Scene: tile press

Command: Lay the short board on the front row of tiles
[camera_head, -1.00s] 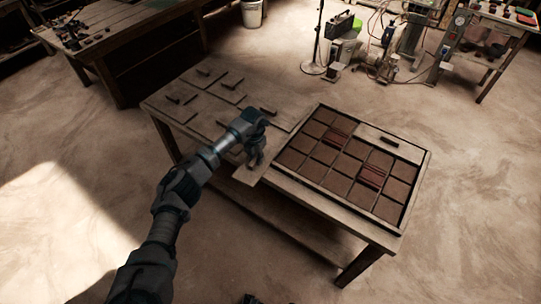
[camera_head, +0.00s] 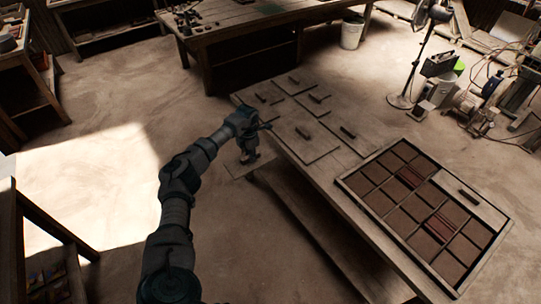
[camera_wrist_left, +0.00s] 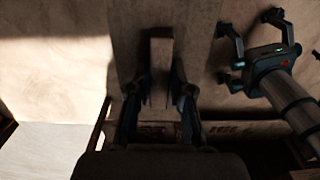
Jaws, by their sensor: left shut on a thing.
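My left gripper (camera_head: 249,157) is shut on the handle (camera_wrist_left: 160,72) of a flat wooden board (camera_head: 236,172). The board hangs level over the floor, just off the left side of the worktable. The tile frame (camera_head: 396,240) stands on the right end of the table, well away from the gripper. Its front row of brown tiles (camera_head: 380,203) is bare. Another board (camera_head: 482,207) with a handle lies over part of the back row. My right gripper (camera_wrist_left: 252,53) shows open and empty in the left wrist view; it is outside the head view.
Several boards with handles, one of them a near board (camera_head: 304,141), lie on the table's far end. A workbench (camera_head: 250,30) stands behind, and a fan (camera_head: 418,50) at the back right. The floor left of the table is clear.

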